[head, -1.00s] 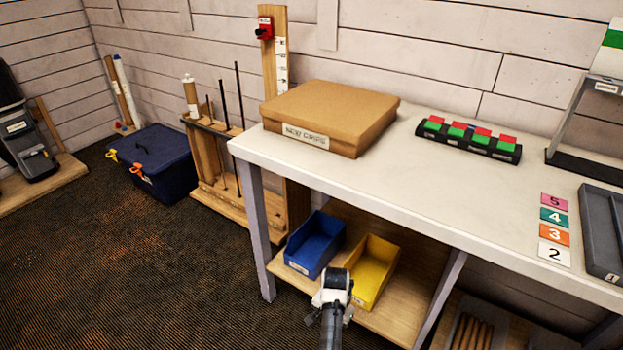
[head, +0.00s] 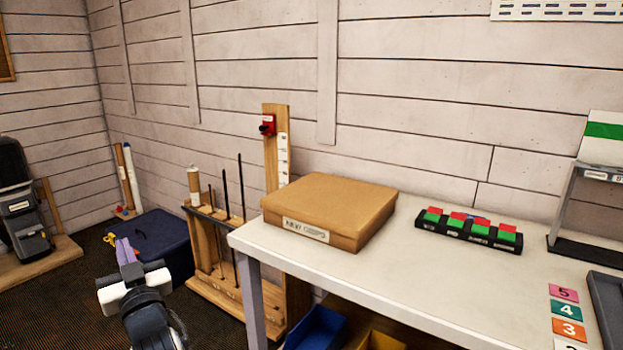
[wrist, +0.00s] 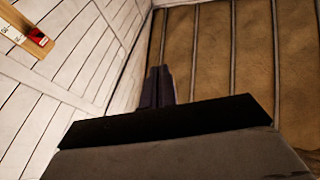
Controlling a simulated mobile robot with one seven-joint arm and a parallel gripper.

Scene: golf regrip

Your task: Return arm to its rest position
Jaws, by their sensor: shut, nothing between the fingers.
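My gripper (head: 124,250) is at the lower left in the head view, raised in front of the dark blue bin and left of the workbench. In the wrist view its dark fingers (wrist: 157,87) point up the middle of the picture, together with nothing between them. It touches nothing that I can see. My arm comes up from the bottom edge in the head view.
The white workbench (head: 400,285) holds a cardboard box (head: 330,205) and a black rack of red and green blocks (head: 468,231). A wooden club rack (head: 215,270) stands left of it. The blue bin (head: 165,235) is behind my gripper. Wall boards show in the wrist view.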

